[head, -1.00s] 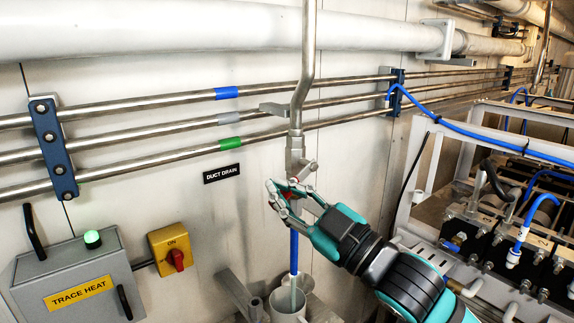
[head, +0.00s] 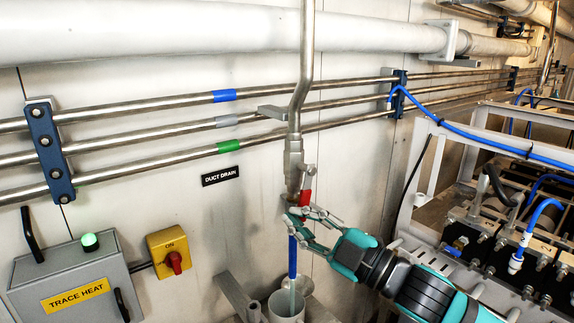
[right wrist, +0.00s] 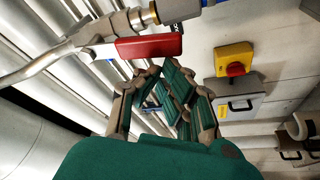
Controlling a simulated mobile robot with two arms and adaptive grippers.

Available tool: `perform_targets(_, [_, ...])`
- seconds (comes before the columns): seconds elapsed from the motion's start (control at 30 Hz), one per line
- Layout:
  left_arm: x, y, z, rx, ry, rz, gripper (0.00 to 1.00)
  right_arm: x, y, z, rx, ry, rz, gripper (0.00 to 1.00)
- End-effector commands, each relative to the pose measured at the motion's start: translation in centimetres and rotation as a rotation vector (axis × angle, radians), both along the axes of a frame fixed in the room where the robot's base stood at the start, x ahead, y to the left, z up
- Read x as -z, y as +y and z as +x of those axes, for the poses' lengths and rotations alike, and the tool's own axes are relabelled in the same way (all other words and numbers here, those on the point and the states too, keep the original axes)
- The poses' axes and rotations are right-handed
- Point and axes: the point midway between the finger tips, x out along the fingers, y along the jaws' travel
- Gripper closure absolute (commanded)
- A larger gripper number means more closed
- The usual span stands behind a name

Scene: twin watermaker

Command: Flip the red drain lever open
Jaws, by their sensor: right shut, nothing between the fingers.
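The red drain lever (head: 305,197) is on the valve at the foot of the steel drain pipe (head: 295,160), right of the DUCT DRAIN label. It points down, roughly in line with the pipe. In the right wrist view the red lever (right wrist: 150,46) lies beside the valve body, roughly parallel to the outlet. My right gripper (head: 290,214) is shut and empty, with its fingers just below the lever; they overlap its lower end in the head view. In the right wrist view the fingertips (right wrist: 158,72) are close to the lever; I cannot tell whether they touch. My left gripper is not in view.
A blue tube (head: 292,257) hangs below the valve into a grey cup (head: 286,306). A yellow switch box with a red knob (head: 170,252) and the TRACE HEAT box (head: 70,280) are at left. A metal rack (head: 415,205) with blue hoses stands at right.

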Motion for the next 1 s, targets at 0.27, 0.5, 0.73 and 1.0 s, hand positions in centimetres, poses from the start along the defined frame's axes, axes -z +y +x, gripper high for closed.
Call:
perform_targets(0.27, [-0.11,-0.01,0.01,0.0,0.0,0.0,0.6,0.49,-0.45,0.35,0.003,0.001,-0.002,1.0])
perform_targets(0.5, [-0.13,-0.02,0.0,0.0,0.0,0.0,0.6,0.59,-0.54,0.42,0.002,0.001,-0.001,1.0])
perform_targets(0.73, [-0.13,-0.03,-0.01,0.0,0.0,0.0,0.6,0.58,-0.54,0.42,0.002,0.001,-0.001,1.0])
perform_targets(1.0, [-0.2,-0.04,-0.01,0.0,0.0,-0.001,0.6,0.5,-0.49,0.41,0.002,0.001,-0.001,1.0])
